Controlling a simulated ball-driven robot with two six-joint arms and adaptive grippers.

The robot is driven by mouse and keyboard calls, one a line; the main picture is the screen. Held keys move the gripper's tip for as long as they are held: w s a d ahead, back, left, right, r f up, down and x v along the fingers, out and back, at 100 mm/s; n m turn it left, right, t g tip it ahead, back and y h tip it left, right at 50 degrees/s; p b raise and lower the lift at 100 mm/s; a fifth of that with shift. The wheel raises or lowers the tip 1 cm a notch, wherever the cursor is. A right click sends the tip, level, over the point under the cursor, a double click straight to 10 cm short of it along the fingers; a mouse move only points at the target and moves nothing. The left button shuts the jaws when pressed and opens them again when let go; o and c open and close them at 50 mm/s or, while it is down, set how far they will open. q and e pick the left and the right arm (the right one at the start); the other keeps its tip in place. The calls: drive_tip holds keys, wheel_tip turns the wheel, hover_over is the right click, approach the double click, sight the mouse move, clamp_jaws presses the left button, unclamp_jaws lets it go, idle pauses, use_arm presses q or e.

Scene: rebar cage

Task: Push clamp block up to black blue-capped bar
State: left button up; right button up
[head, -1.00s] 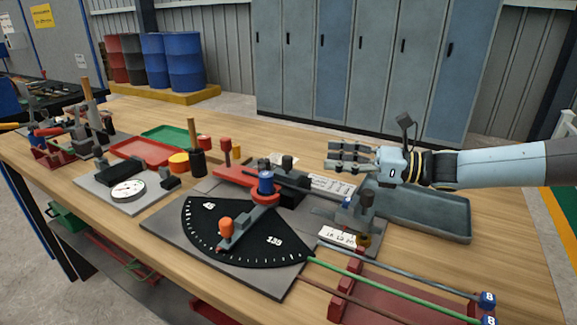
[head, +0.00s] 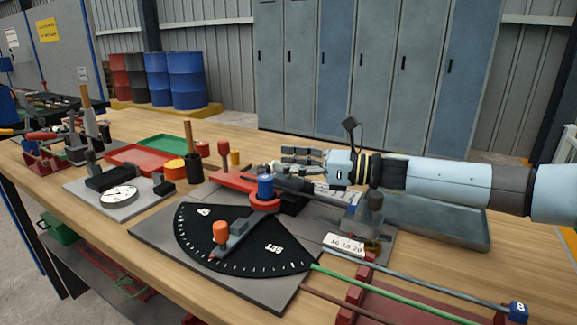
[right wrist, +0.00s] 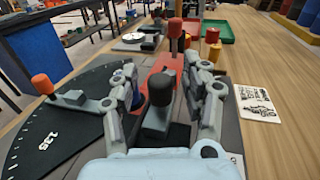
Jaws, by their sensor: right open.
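My right gripper (head: 283,158) reaches in from the right over the bending plate in the head view. In the right wrist view my right gripper (right wrist: 162,68) is open, with a finger on either side of a grey clamp block (right wrist: 156,120) with a black knob. I cannot tell whether the fingers touch it. In the head view the gripper and a dark bar (head: 310,190) largely hide this block. A dark grey bar (head: 440,281) with a blue cap (head: 518,312) runs along the right. I cannot tell whether it continues to the block. My left gripper is not in view.
The black angle dial (head: 240,249) and an orange-knobbed lever (head: 221,232) lie in front. A blue-topped pivot (head: 265,188) stands on a red piece. A grey tray (head: 440,222) lies under my right arm. A white card (right wrist: 257,104) lies on clear wood.

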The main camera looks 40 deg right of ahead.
clamp_jaws()
drive_tip(key=shift+w, duration=0.1)
idle(0.3)
drive_tip(key=shift+w+a+f, duration=0.1)
drive_tip(key=shift+a, duration=0.05)
